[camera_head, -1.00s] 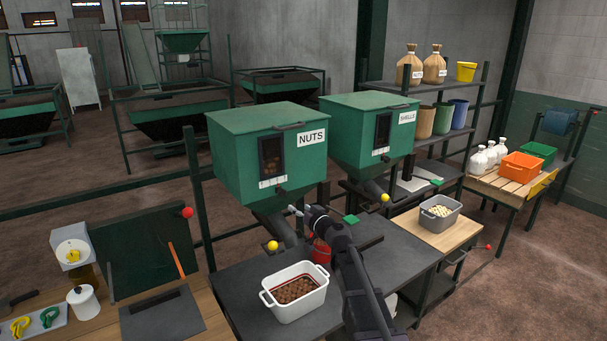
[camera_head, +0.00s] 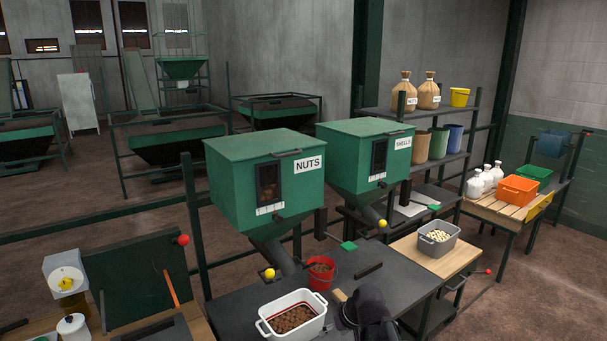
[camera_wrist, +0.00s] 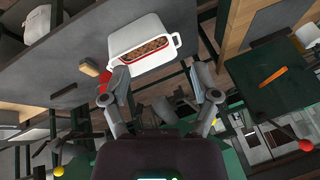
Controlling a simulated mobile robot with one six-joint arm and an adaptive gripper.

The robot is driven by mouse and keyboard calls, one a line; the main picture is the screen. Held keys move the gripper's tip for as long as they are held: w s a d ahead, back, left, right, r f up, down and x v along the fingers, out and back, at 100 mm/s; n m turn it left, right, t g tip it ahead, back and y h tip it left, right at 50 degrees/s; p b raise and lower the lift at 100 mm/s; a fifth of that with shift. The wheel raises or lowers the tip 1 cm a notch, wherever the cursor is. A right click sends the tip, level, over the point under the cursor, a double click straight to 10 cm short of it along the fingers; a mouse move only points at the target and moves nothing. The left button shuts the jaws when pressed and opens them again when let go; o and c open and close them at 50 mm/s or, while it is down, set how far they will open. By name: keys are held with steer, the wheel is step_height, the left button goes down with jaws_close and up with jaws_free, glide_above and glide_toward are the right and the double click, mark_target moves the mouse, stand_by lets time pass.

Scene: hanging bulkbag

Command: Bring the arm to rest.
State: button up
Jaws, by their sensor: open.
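My gripper (camera_wrist: 165,92) is open and empty in the wrist view, with its two fingers spread apart. The white tub (camera_wrist: 148,38) of brown nuts shows beyond the fingertips in that view. In the head view my dark arm shows at the lower edge, right of the white tub (camera_head: 292,322), and the fingers are hidden there.
A red bucket (camera_head: 320,273) with brown contents stands on the dark table (camera_head: 240,300) behind the tub. The green NUTS hopper (camera_head: 265,180) and SHELLS hopper (camera_head: 364,160) stand behind. A grey tub (camera_head: 438,240) with pale contents sits on the wooden top at right.

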steer(key=s+d+f+m+g+h, duration=0.2)
steer(key=s+d+m+g+h, duration=0.1)
steer(key=s+d, duration=0.5)
steer(key=shift+s+d+h, duration=0.4)
steer(key=shift+s+h, duration=0.3)
steer(key=shift+s, duration=0.1)
stand_by(2.1)
